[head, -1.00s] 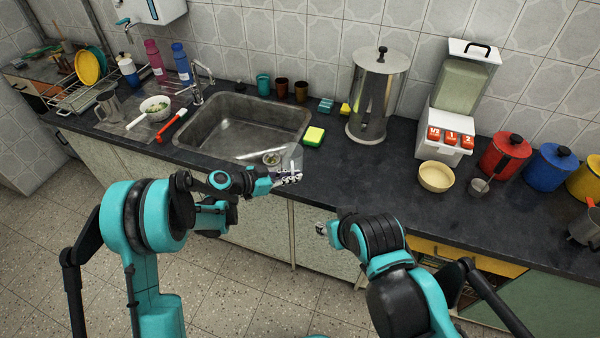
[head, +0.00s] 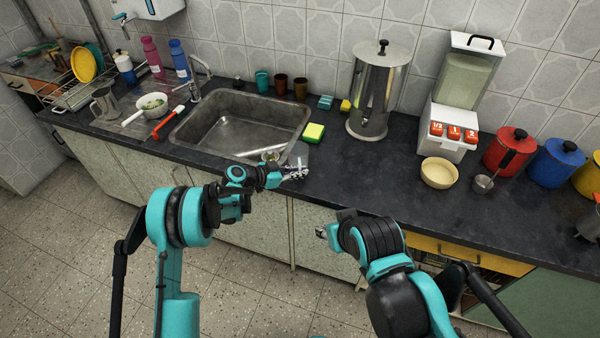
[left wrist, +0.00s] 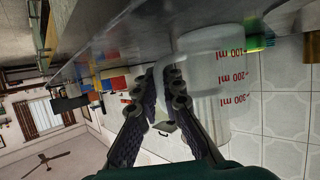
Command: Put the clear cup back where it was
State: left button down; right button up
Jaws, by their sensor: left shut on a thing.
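The clear cup (left wrist: 222,80) is see-through with red ml marks and fills the middle right of the left wrist view. That view is upside down, with the counter at the top. My left gripper (left wrist: 168,85) is shut on the cup at its handle side. In the head view the left gripper (head: 296,173) is at the counter's front edge, right of the sink, and the cup (head: 299,156) shows only faintly behind it. The cup looks upright; whether its base touches the counter I cannot tell. My right gripper (head: 322,232) is in front of the counter, its fingers barely visible.
The sink (head: 238,122) lies left of the cup. A yellow-green sponge (head: 313,132) is just behind the cup. A steel urn (head: 378,90) stands at the back. The dark counter (head: 360,180) is bare to the right, up to a cream bowl (head: 439,173).

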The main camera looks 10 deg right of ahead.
pick_arm(q)
jog(key=c, duration=1.7)
grip_release()
jog(key=p+v, duration=0.3)
jog(key=v, duration=0.9)
jog(key=s+a+r+n+t+y, duration=0.2)
jog(key=s+a+r+n+y, duration=0.45)
jog(key=s+a+r, duration=0.5)
jog(key=s+a+r+n+y, duration=0.1)
jog(key=s+a+n+y, duration=0.1)
jog(key=s+a, duration=0.2)
jog(key=s+a+r+n+t+y, duration=0.1)
jog(key=s+a+n+y, duration=0.1)
jog(key=s+a, duration=0.3)
jog(key=s+a+r+n+y, duration=0.1)
jog(key=s+a+n, duration=0.3)
jog(key=s, duration=0.5)
jog(key=shift+s+a+t+y, duration=0.3)
jog(key=shift+s+a+y, duration=0.1)
jog(key=shift+y, duration=0.45)
